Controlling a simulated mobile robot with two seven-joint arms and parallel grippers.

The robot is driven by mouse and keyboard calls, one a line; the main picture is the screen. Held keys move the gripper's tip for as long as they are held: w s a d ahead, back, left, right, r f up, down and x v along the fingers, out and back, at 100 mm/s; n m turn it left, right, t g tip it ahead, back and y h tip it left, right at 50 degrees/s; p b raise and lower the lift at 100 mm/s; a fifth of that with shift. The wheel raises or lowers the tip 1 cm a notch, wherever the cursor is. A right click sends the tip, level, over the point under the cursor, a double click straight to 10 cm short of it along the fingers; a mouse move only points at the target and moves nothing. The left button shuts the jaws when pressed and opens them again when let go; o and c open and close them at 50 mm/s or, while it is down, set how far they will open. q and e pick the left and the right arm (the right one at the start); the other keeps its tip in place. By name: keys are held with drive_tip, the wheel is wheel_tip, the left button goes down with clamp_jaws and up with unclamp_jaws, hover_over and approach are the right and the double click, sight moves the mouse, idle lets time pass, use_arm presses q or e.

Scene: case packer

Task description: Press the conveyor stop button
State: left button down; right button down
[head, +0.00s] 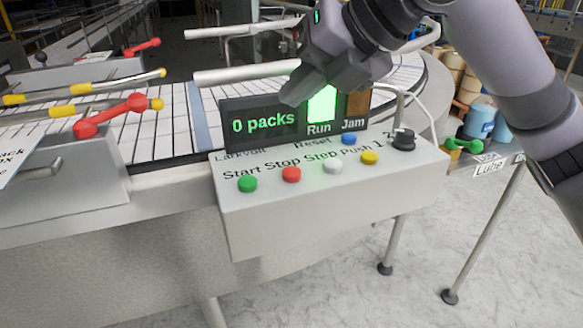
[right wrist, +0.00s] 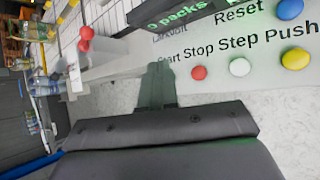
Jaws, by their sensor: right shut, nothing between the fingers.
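The control box (head: 330,210) carries a red button (head: 291,174) under the label Stop, between a green button (head: 247,184) under Start and a white button (head: 333,166) under Step. My right gripper (head: 290,95) is shut and empty, above the box in front of the display. In the right wrist view the closed fingers (right wrist: 158,80) appear left of the red button (right wrist: 199,72), apart from it in the picture. They hide the green button there. The red button is uncovered in both views. My left gripper is not in view.
The display (head: 262,122) reads "0 packs", with a lit green Run lamp (head: 321,106). A yellow button (head: 369,157), a blue button (head: 348,138) and a black knob (head: 403,139) share the panel. Red-ended handles (head: 110,115) stand at left over the conveyor.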

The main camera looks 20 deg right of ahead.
drive_tip(key=b, duration=0.6)
hover_over(299, 171)
wheel_tip(299, 171, down, 7)
drive_tip(key=shift+a+f, duration=0.1)
drive_tip(key=shift+f, duration=0.55)
drive_tip(key=shift+f, duration=0.1)
idle(1.2)
drive_tip(key=shift+f, duration=0.3)
drive_tip(key=shift+f, duration=0.6)
idle(0.7)
